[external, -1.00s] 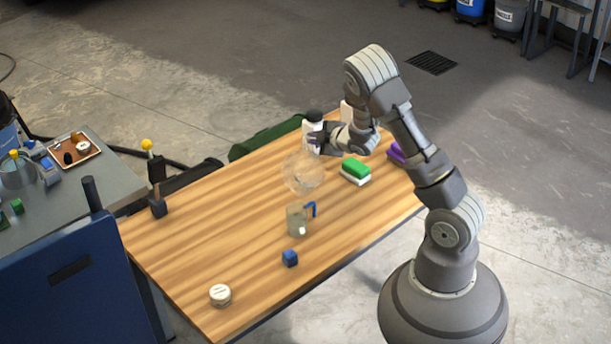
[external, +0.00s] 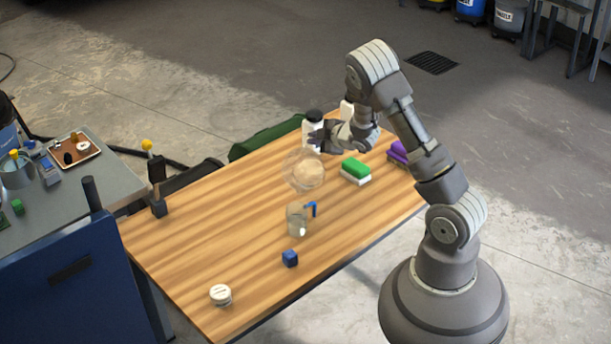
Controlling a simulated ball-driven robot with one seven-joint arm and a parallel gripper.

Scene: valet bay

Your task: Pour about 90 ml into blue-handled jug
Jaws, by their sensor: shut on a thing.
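The blue-handled jug (external: 296,220) is clear and stands upright on the wooden table, its blue handle to the right. Any liquid level inside it is too small to read. The exact grip is small and partly hidden, and no pouring stream can be made out.
A green-and-white sponge (external: 356,170) lies to the right. A blue cube (external: 290,258) and a white round container (external: 220,295) are nearer the front.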

